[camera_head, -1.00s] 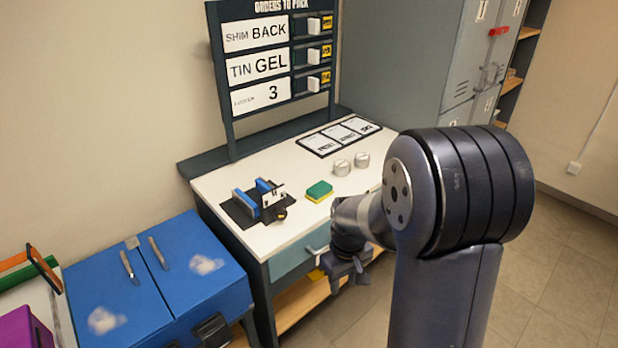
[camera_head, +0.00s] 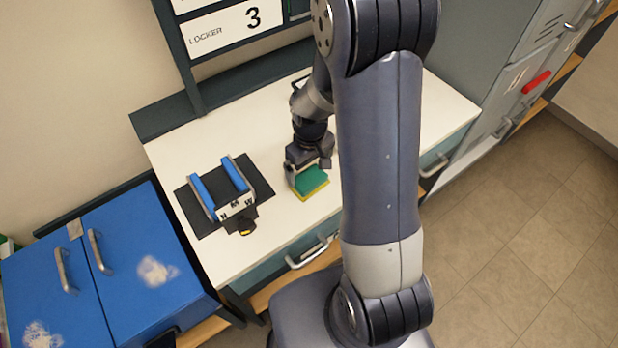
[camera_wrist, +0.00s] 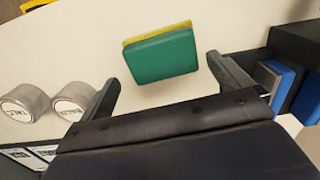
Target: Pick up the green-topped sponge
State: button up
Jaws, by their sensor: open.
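The sponge (camera_head: 310,181) has a green top and a yellow underside and lies flat on the white table. It also shows in the wrist view (camera_wrist: 162,57), in front of and between the two dark fingers. My gripper (camera_head: 308,160) hangs just behind the sponge in the head view, hiding part of its far side. In the wrist view my gripper (camera_wrist: 165,84) is open, with nothing between its fingers. The sponge looks apart from both fingers. The height of the fingers above the table is hard to tell.
Left of the sponge, a stand with blue pads (camera_head: 220,190) sits on a black mat (camera_head: 262,186). Two round tins (camera_wrist: 50,103) stand at the wrist view's left. A blue cabinet (camera_head: 125,262) is at the head view's left. Bare table lies between mat and sponge.

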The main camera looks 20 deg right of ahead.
aim_at(309, 177)
jog(key=shift+s+a+f+p, duration=0.1)
jog(key=shift+f+p, duration=0.15)
jog(key=shift+f, duration=1)
jog(key=shift+s+f+p, duration=0.1)
jog(key=shift+f+p, duration=0.15)
jog(key=shift+f, duration=0.95)
jog(key=c, duration=0.7)
